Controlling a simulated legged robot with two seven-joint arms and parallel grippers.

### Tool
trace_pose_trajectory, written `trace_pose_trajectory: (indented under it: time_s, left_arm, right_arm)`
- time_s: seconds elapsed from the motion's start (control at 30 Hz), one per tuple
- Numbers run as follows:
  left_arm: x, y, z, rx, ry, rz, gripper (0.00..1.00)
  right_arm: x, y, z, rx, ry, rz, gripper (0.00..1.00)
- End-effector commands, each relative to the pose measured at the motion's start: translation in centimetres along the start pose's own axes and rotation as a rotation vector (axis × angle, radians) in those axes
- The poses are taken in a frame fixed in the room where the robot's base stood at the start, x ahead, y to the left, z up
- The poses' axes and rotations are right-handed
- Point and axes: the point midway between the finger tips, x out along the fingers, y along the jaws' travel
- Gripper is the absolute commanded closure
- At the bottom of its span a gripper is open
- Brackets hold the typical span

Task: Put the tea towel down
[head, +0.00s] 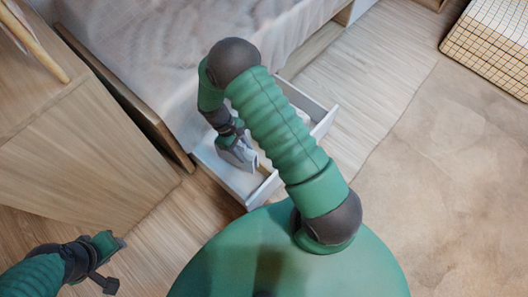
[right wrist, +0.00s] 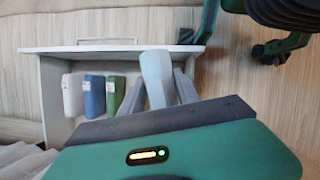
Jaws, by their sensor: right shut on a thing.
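My right gripper (head: 240,158) is down inside the open white drawer (head: 323,120) under the bed. In the right wrist view its grey fingers are shut on a pale blue folded tea towel (right wrist: 156,72). The towel stands upright between the fingers, over the drawer's interior. Whether it touches the drawer bottom cannot be told. A white folded cloth (right wrist: 72,95), a blue one (right wrist: 94,97) and a green one (right wrist: 115,94) stand in a row to its left in the drawer. My left gripper (head: 108,264) is open and empty above the wooden floor.
The bed with a pale cover (head: 150,50) stands above the drawer. A wooden cabinet (head: 90,150) is at the left. A checked box-like piece (head: 492,45) stands at the far right. The beige rug (head: 440,160) at the right is clear.

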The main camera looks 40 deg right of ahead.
Motion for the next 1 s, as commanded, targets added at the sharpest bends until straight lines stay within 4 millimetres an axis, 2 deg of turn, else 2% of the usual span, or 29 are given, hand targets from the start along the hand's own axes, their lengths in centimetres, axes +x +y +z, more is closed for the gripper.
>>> trace_pose_trajectory:
  time_s: [0.03,0.4,0.5,0.73,0.9,1.0]
  left_arm:
    - [3.3,0.0,0.8,0.000,0.000,0.000,0.64]
    - [14.0,0.0,3.3,0.000,0.000,0.000,0.64]
    - [15.7,0.0,3.7,0.000,0.000,0.000,0.64]
    - [17.4,0.0,4.1,0.000,0.000,0.000,0.64]
    - [20.2,0.0,4.8,0.000,0.000,0.000,0.64]
    - [21.3,0.0,5.0,0.000,0.000,0.000,0.64]
  right_arm:
    - [3.2,0.3,-1.3,-0.011,0.000,0.004,1.00]
    - [14.2,2.3,-5.8,-0.102,0.003,0.040,1.00]
    - [15.9,2.7,-6.5,-0.121,0.004,0.048,1.00]
    - [17.9,3.0,-7.3,-0.137,0.004,0.054,1.00]
    - [21.6,3.0,-8.8,-0.136,0.003,0.053,1.00]
    - [23.2,3.0,-9.5,-0.136,0.004,0.054,1.00]
